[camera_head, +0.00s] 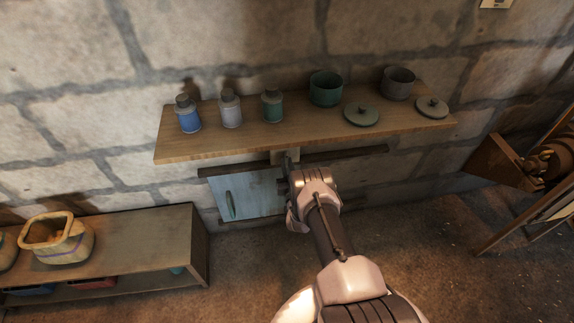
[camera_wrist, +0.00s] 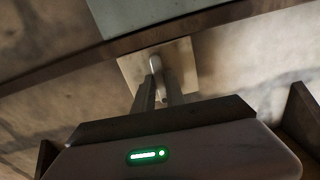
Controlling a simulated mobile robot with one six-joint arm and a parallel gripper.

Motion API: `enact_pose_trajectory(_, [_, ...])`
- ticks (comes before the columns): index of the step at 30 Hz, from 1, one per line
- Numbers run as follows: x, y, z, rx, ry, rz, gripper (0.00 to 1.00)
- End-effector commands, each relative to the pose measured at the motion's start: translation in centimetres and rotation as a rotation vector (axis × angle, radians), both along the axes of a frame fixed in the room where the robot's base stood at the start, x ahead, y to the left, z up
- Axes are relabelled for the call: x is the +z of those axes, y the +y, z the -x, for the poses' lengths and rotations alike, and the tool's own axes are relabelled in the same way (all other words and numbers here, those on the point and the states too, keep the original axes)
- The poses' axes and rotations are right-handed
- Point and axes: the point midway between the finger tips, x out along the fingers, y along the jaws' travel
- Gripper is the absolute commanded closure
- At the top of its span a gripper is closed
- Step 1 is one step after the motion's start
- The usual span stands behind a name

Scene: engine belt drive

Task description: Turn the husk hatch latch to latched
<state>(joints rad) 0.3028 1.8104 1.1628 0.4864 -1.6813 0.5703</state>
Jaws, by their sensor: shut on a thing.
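A light wooden plate (camera_wrist: 180,58) sits at the frame's edge and bears a small grey latch piece (camera_wrist: 155,63). My gripper (camera_wrist: 158,82) is shut on the latch piece, its narrow fingers on either side. In the head view my gripper (camera_head: 289,165) reaches the plate, and my arm hides the hatch's right part. I cannot read the latch's setting.
A wooden shelf (camera_head: 300,130) just above the hatch holds bottles, pots and lids. A wooden crate (camera_head: 505,165) is at the right. The floor between is clear.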

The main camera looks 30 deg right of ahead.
Motion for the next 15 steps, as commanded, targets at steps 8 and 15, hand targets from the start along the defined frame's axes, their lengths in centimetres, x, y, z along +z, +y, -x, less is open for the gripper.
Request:
enact_pose_trajectory(8, [-0.05, -0.01, 0.04, 0.000, 0.018, 0.060, 1.00])
enact_pose_trajectory(15, [-0.06, 0.00, 0.04, 0.000, 0.021, 0.071, 1.00])
